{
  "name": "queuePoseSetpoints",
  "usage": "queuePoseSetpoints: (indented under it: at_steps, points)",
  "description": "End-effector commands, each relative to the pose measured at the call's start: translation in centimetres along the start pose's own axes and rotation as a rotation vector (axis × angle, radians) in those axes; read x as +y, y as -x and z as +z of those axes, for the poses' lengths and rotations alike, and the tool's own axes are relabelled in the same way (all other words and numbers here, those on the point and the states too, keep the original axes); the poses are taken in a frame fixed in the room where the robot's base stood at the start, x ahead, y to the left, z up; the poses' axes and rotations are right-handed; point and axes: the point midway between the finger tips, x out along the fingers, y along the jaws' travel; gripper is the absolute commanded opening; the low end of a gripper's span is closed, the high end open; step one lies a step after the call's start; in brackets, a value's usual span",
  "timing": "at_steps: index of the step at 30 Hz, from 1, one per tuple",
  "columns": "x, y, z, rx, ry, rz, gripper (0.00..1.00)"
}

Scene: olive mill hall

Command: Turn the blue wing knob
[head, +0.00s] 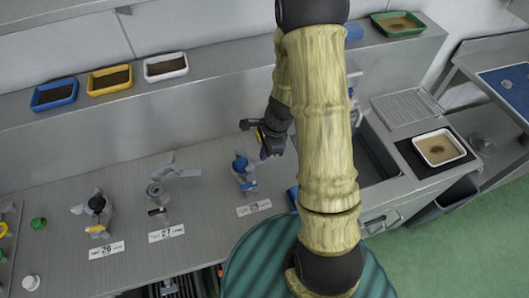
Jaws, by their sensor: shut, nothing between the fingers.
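The blue wing knob (241,164) sits on a small valve fitting on the steel counter, behind a white number label (254,208). Blue also shows lower on the fitting. My gripper (264,150) is shut and empty, just right of the knob and above it in the picture. A gap shows between them, and I see no contact. My arm hides part of the counter to the right.
Grey-winged fittings stand to the left behind labels 26 (106,249) and 27 (166,232). Blue (55,95), yellow (110,79) and white (166,67) trays line the back ledge. A sink (378,150) lies right of my arm. Bare counter lies between the fittings.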

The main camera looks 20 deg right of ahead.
Motion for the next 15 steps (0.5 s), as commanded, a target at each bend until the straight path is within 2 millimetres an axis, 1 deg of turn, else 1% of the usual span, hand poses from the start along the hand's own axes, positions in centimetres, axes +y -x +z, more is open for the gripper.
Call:
queuePoseSetpoints:
  at_steps: [5, 8, 11, 14, 15]
  points:
    - [0.1, 0.3, 0.1, 0.003, 0.021, -0.003, 0.00]
    - [0.3, 1.4, 0.5, 0.015, 0.106, -0.011, 0.00]
    - [1.0, 3.3, 1.1, 0.041, 0.272, -0.022, 0.00]
    - [2.1, 5.7, 2.0, 0.083, 0.507, -0.032, 0.00]
    - [2.6, 6.8, 2.4, 0.104, 0.610, -0.035, 0.00]
